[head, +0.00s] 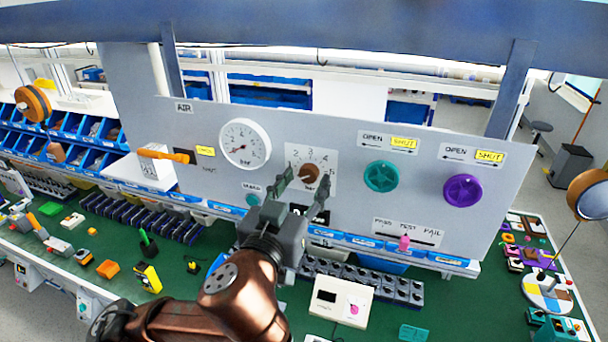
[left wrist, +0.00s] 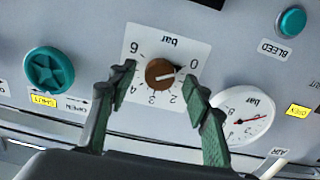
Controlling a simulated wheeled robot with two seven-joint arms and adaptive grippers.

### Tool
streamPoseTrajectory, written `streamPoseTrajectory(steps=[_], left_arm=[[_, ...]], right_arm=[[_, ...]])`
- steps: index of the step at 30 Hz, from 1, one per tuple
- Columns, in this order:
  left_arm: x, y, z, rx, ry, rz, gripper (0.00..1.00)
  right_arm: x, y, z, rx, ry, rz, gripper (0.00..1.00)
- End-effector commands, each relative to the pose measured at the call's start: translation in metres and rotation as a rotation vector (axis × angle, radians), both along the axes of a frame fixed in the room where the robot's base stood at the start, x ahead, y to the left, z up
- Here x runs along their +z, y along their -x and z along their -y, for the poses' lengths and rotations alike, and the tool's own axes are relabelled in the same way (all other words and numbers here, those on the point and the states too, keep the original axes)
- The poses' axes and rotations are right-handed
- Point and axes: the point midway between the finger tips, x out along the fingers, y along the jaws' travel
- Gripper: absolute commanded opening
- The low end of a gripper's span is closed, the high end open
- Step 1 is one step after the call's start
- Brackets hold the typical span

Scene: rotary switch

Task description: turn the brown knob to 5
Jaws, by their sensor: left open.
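The brown knob (head: 310,172) is on a white dial plate (head: 325,158) marked in bar, on the upright grey panel. My left gripper (head: 302,188) is open in front of the dial. In the left wrist view its green fingertips (left wrist: 158,80) stand on either side of the knob, apart from it, with nothing between them and the camera's view of it. The 5 is hidden there by a finger. My right gripper is not in view.
A round gauge (head: 245,143) is left of the dial, and a teal knob (head: 381,176) and purple knob (head: 462,191) are to the right. A teal bleed button (left wrist: 290,22) and orange lever (head: 164,155) are also on the panel. The green bench (head: 450,310) below carries many small items.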

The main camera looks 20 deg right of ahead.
Motion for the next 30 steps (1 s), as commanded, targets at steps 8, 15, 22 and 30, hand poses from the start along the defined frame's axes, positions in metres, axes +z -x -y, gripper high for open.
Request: streamPoseTrajectory(steps=[8,15,22,30], left_arm=[[-0.0011,-0.0068,0.0042,0.0,-0.001,0.0,0.45],[-0.001,-0.0065,0.0041,0.0,-0.001,0.0,0.36],[-0.0009,-0.0064,0.0041,0.0,-0.001,0.001,0.21],[-0.0008,-0.0065,0.0039,0.0,-0.001,0.001,0.04]], right_arm=[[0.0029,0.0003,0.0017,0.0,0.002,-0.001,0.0],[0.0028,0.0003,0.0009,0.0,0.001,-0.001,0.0],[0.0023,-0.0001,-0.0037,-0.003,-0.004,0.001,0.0],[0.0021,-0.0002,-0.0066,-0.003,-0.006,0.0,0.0]])
